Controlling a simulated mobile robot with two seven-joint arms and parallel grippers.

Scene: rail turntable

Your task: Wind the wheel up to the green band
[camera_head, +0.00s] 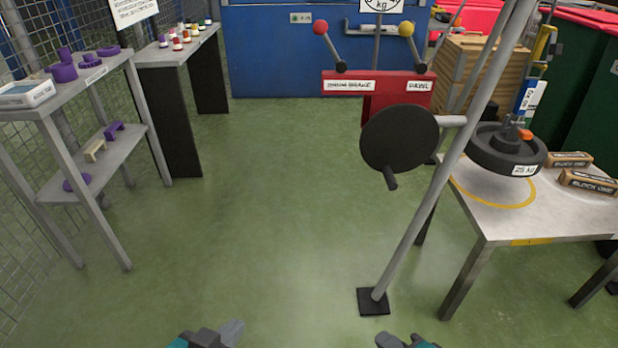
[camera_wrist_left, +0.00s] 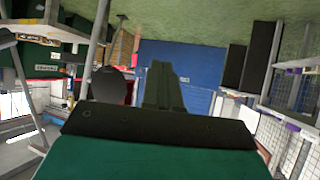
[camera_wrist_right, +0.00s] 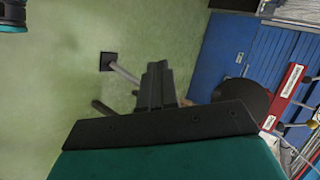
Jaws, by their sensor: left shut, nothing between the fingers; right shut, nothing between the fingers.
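I cannot clearly make out a green band. My left gripper (camera_head: 232,328) and right gripper (camera_head: 384,338) are shut and empty at the bottom edge, well short of the crank.
The table (camera_head: 600,212) has a yellow ring and brown boxes. A tripod leg (camera_head: 410,245) slants down to a black foot between crank and table. Two levers with red (camera_head: 320,27) and yellow knobs (camera_head: 406,29) top the red box. Shelves (camera_head: 75,95) stand left; the middle floor is clear.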

